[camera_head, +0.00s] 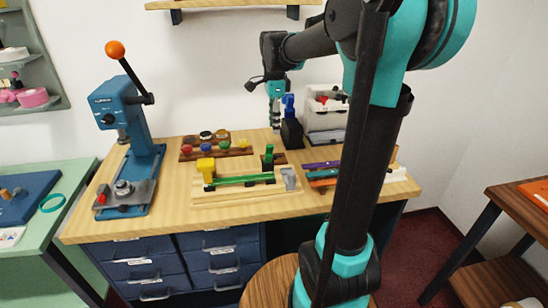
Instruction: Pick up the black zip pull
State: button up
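I cannot clearly single out the black zip pull at this size. Small coloured pieces lie on the wooden counter (150,222). A brown board (184,156) at the back holds several round pieces, one of them dark-topped (206,135). In front, a pale wooden fixture (235,199) carries a yellow piece (206,165), a green strip (240,181) and a grey piece (289,177). My gripper (275,125) points down over the back of the counter, just left of a black block with a blue top (291,130). It is too small to tell whether its fingers are open.
A blue lever press (125,110) with an orange knob stands at left. Coloured strips (322,170) lie at right, partly hidden by my arm. A shelf (235,4) hangs above.

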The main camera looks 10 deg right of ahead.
notch_tip(320, 180, down, 7)
jog(key=shift+f, duration=0.1)
jog(key=f, duration=0.4)
jog(key=shift+w+d, duration=0.1)
jog(key=shift+w, duration=0.3)
jog(key=shift+f, duration=0.55)
jog(key=shift+c, duration=0.6)
jog(key=c, duration=0.7)
